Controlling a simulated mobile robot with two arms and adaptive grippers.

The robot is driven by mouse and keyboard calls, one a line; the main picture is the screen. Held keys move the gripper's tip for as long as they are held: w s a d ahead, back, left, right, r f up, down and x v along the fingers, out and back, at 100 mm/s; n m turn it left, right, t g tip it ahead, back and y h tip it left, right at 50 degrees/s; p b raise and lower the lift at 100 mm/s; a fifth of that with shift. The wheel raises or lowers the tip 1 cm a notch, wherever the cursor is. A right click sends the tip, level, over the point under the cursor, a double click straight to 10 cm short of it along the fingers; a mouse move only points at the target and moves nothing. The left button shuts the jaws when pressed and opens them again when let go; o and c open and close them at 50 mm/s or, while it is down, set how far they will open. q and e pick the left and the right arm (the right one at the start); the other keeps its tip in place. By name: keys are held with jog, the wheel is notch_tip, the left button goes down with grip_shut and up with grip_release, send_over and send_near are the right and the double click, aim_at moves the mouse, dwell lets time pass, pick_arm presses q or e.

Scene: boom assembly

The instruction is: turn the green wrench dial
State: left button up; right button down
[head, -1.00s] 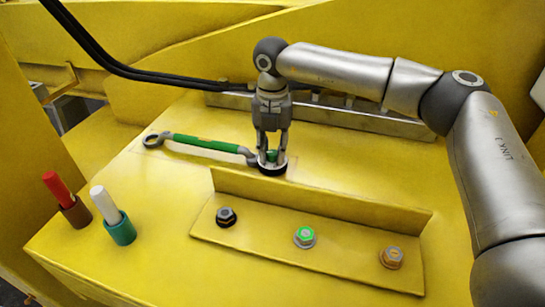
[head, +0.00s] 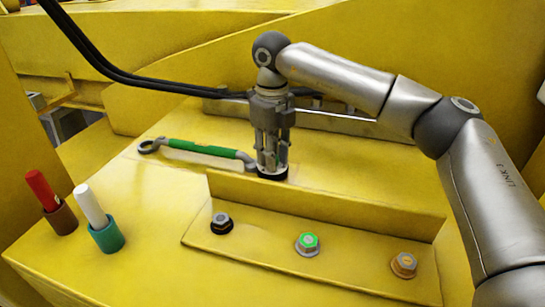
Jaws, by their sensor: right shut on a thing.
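The wrench (head: 200,149) lies on the yellow surface, with a green handle and a grey ring at its left end. Its right end meets a dial with a black round base (head: 272,177). My right gripper (head: 271,168) points straight down over this base and is shut on the green dial. The fingers hide the green part of the dial. My left gripper is not in view.
A raised yellow bracket (head: 320,204) stands just in front of the dial, with a black, a green (head: 308,243) and an orange bolt. Red (head: 41,189) and white (head: 90,204) markers stand in holders at left. Black hoses (head: 140,80) run behind.

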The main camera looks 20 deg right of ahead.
jog(key=n, duration=0.4)
jog(key=shift+n+b, duration=0.3)
jog(key=shift+n, duration=1.8)
jog(key=c, duration=1.2)
grip_release()
jog(key=shift+r, duration=0.1)
notch_tip(320, 180, up, 12)
jog(key=shift+f, duration=0.1)
